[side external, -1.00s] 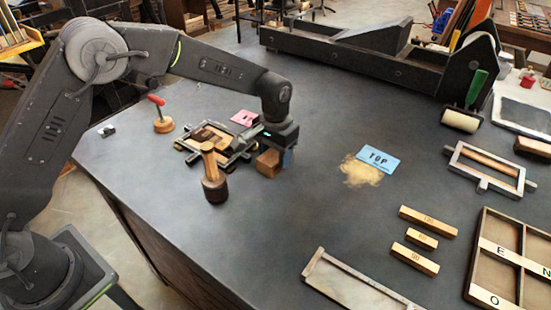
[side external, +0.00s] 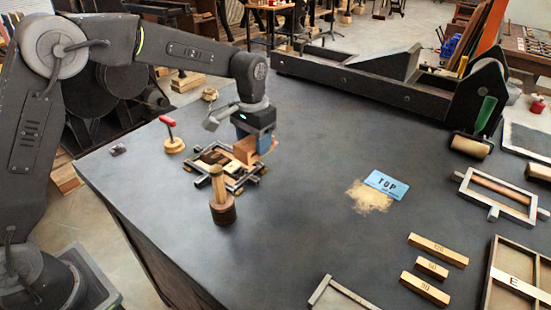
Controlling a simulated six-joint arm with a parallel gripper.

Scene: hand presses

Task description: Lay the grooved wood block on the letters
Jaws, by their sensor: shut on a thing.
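My gripper (side external: 254,141) is shut on the tan wood block (side external: 246,150). The block is held at the back right of the letters' frame and appears raised above it; the exact gap is hard to tell. Grooves on the block are not visible. The letters (side external: 217,163) are light and dark wood pieces inside a dark metal frame (side external: 244,182), which lies flat on the table. The gripper and block hide the frame's back right part.
A wooden mallet (side external: 222,208) stands just in front of the frame. A red-handled tool (side external: 174,144) stands to its left. A blue TOP card (side external: 385,185) lies by tan powder (side external: 365,197) at right. The table between frame and card is clear.

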